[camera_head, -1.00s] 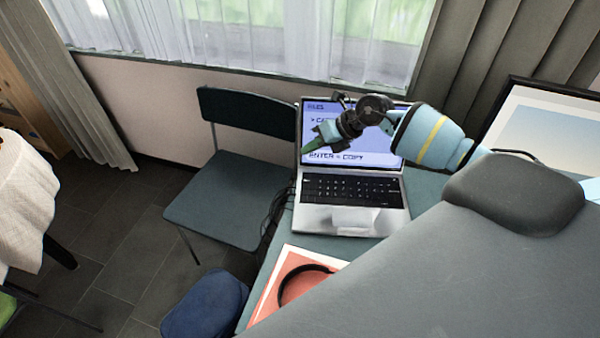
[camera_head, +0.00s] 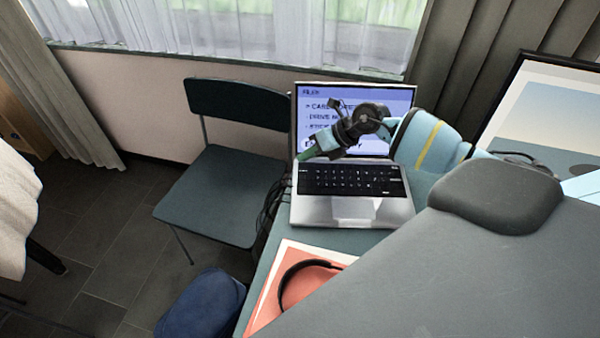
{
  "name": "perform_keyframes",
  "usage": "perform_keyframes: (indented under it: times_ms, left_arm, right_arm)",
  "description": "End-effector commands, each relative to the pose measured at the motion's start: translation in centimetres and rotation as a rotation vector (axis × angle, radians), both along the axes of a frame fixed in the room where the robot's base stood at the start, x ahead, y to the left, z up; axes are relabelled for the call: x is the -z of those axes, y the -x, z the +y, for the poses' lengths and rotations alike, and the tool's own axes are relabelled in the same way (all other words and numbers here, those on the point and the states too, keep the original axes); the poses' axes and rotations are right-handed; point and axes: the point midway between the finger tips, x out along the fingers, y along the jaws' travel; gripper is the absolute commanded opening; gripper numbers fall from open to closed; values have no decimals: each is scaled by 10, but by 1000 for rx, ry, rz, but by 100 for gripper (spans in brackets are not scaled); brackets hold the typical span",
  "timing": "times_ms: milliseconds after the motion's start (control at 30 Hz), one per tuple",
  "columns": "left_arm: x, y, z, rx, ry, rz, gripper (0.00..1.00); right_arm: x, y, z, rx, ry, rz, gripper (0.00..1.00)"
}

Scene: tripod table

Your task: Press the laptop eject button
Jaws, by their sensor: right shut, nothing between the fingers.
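The open laptop (camera_head: 318,209) sits on the desk, its keyboard (camera_head: 350,180) facing me. Its lit screen (camera_head: 310,93) shows a file list, partly hidden by my right arm. My right gripper (camera_head: 308,153) is shut and empty. It reaches in from the right across the screen, with its green-tinted fingers pointing down and left. In the picture the tips lie at the screen's lower left, just above the keyboard's top left corner. I cannot tell whether they touch the laptop. The eject button cannot be made out. My left gripper is out of view.
A red-orange folder or sheet with a black band (camera_head: 295,277) lies on the desk in front of the laptop. A dark green chair (camera_head: 213,190) stands left of the desk. A framed picture (camera_head: 540,120) is at the right. A blue seat (camera_head: 203,303) is at lower left.

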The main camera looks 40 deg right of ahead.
Motion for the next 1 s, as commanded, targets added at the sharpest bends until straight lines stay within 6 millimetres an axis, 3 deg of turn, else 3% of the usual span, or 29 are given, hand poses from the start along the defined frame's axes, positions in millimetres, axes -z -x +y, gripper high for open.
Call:
perform_keyframes:
  times_ms: [33,233,1000]
  left_arm:
    - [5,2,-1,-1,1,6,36]
    - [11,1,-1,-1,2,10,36]
    - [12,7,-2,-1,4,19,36]
  right_arm:
    - [11,1,0,0,-1,6,0]
    - [23,0,0,-1,0,1,0]
    - [23,0,0,0,0,0,0]
